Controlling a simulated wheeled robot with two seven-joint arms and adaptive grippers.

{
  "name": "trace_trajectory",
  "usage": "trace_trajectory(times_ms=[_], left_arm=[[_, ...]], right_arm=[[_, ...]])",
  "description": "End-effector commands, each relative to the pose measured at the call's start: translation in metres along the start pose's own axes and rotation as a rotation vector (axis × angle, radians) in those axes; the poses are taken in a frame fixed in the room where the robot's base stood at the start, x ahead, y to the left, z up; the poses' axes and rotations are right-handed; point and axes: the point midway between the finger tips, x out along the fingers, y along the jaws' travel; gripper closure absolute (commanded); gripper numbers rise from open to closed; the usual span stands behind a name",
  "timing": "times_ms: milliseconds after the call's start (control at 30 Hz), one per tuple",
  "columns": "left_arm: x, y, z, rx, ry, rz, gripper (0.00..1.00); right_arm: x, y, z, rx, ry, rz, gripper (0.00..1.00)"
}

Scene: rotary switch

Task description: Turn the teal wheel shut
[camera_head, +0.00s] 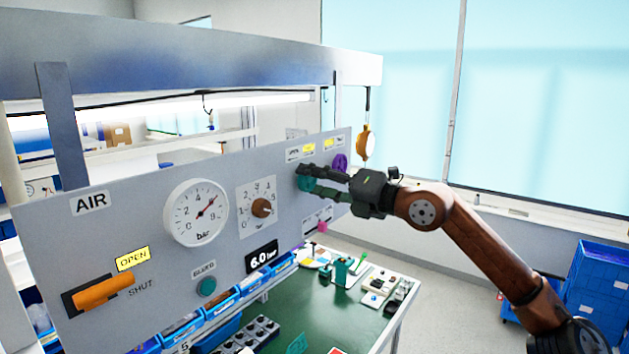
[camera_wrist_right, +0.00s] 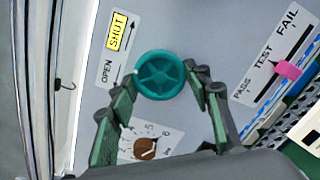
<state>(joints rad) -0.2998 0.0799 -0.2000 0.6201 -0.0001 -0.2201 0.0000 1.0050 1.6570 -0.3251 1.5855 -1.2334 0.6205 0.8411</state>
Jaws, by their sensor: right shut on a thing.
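The teal wheel (camera_head: 305,184) is mounted at the right part of the grey panel (camera_head: 130,225). In the right wrist view the wheel (camera_wrist_right: 160,75) is round with spokes. My right gripper (camera_head: 308,177) reaches it from the right, its fingers on either side of the rim. In the right wrist view, the gripper (camera_wrist_right: 162,77) is shut on the wheel, with fingertips at its left and right edges. Beside the wheel, the SHUT label (camera_wrist_right: 117,31) is yellow and the OPEN label (camera_wrist_right: 106,72) is plain. My left gripper is not in view.
A purple knob (camera_head: 340,161) sits just right of the wheel. A brown dial knob (camera_head: 261,208), a pressure gauge (camera_head: 196,212), a teal button (camera_head: 206,287) and an orange lever (camera_head: 103,292) are further left. A pink slider (camera_wrist_right: 288,70) is nearby. A green bench (camera_head: 335,312) lies below.

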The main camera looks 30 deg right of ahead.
Motion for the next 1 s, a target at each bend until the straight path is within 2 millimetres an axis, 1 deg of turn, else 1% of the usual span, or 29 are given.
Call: trace_trajectory(times_ms=[300,700,733,967,1000], left_arm=[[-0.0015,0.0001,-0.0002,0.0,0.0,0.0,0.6],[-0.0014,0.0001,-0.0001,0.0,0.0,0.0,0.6],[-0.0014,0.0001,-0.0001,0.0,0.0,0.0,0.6],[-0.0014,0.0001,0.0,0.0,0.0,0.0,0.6],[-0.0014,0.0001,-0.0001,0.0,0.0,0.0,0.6]], right_arm=[[-0.0004,0.0003,0.0016,0.067,-0.004,0.0,0.79],[-0.0003,0.0003,0.0016,0.073,-0.003,0.001,0.79],[-0.0003,0.0004,0.0016,0.073,-0.003,0.001,0.53],[-0.0002,0.0003,0.0009,0.072,-0.002,0.001,0.37],[-0.0002,0.0003,0.0008,0.072,-0.002,0.001,0.37]])
